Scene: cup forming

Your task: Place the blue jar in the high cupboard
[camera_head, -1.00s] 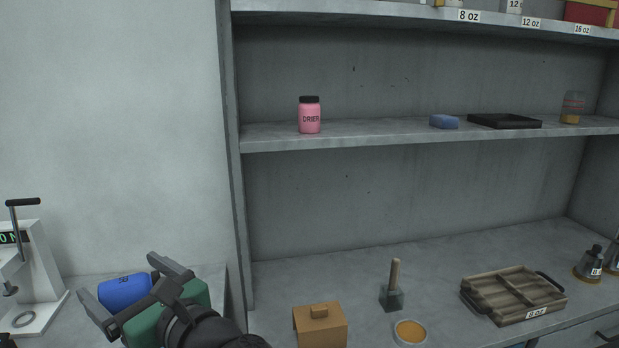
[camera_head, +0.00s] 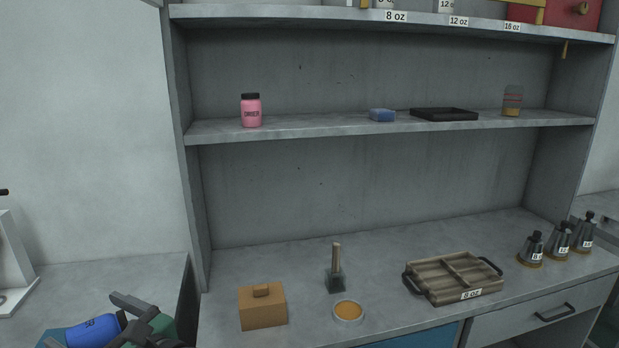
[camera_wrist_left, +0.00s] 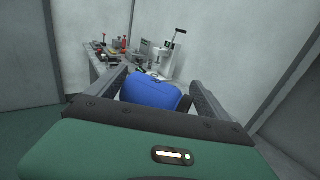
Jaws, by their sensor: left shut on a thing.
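The blue jar (camera_head: 93,331) is at the lower left of the head view, lying tilted on its side between the fingers of my left gripper (camera_head: 122,318). The left wrist view also shows the blue jar (camera_wrist_left: 152,92) between both fingers, so the gripper is shut on it. The open cupboard has a high shelf (camera_head: 330,127) with a pink jar (camera_head: 251,112) standing at its left end. A further shelf (camera_head: 330,16) runs above it at the top of the view. My right gripper is not in view.
The middle shelf also holds a blue block (camera_head: 382,115), a black tray (camera_head: 443,114) and a glass (camera_head: 512,101). Below stand a brown box (camera_head: 262,308), a handled tool (camera_head: 336,270), an orange-filled dish (camera_head: 348,311), a wooden tray (camera_head: 455,279) and metal cones (camera_head: 531,249). Shelf room shows between pink jar and block.

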